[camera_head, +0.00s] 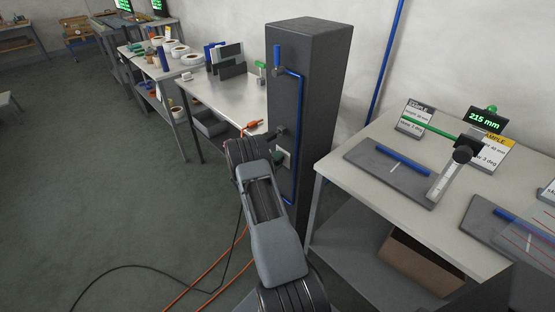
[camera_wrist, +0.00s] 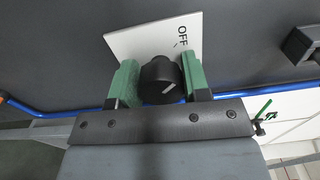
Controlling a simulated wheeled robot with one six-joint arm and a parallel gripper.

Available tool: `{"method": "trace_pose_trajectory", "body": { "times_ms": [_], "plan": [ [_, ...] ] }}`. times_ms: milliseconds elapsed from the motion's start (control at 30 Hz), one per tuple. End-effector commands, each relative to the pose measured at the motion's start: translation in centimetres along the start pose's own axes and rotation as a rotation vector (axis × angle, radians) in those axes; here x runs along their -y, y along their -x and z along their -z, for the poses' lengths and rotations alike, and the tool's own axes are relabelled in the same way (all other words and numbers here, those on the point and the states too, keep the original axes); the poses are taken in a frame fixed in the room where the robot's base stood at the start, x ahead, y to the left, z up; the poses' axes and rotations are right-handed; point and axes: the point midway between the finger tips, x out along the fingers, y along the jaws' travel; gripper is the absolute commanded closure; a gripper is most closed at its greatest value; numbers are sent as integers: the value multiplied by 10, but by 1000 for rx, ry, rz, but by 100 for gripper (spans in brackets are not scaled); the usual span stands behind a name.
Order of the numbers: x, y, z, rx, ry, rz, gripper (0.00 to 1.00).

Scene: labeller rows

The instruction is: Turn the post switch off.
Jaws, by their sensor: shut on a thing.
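The post switch (camera_wrist: 157,84) is a round black knob with a short white mark on its face. It sits in front of a white plate (camera_wrist: 135,38) marked OFF, with a small tick beside the word. The white mark slants; I cannot tell for sure whether it lines up with OFF. My gripper (camera_wrist: 159,66) has its green fingers on both sides of the knob and is shut on it. In the head view the plate (camera_head: 286,157) shows on the dark post (camera_head: 318,70), beside my gripper's green tip (camera_head: 278,158); the knob is hidden there.
A blue pipe (camera_head: 297,110) runs down the post, with a dark fitting (camera_head: 281,132) above the plate. A bench with a gauge (camera_head: 447,180) stands close on the right. A metal table (camera_head: 225,90) is behind left. Cables (camera_head: 150,268) cross the open floor.

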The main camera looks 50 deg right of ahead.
Motion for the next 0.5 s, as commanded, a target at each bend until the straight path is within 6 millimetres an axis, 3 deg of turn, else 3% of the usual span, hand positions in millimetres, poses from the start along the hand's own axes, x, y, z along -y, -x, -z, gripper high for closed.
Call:
{"method": "trace_pose_trajectory", "body": {
  "times_ms": [500],
  "plan": [
    [-1,0,0,1,65,0,80]
  ]
}}
